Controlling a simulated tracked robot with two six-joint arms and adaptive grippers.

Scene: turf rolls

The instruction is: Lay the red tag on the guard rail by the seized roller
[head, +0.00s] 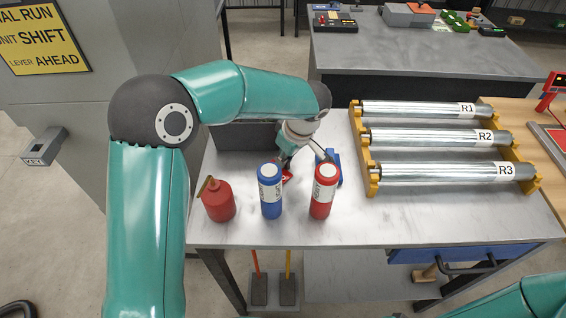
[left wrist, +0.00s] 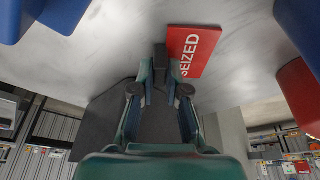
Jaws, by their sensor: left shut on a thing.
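The red tag (left wrist: 195,48), lettered "SEIZED", is at the fingertips of my left gripper (left wrist: 160,78) in the left wrist view. The gripper is shut on it. In the head view my left gripper (head: 288,160) is low over the table behind the bottles, and a bit of the tag (head: 287,177) shows between them. Three grey rollers, R1 (head: 415,108), R2 (head: 430,137) and R3 (head: 440,172), lie in a rack with yellow side rails (head: 361,150). Which roller is seized does not show. My right gripper is out of view.
A red oil can (head: 218,200), a blue bottle (head: 270,192) and a red bottle (head: 323,192) stand along the table's front. A blue object (head: 334,165) is behind the red bottle. A dark box (head: 240,137) stands at the back left. The table front right is clear.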

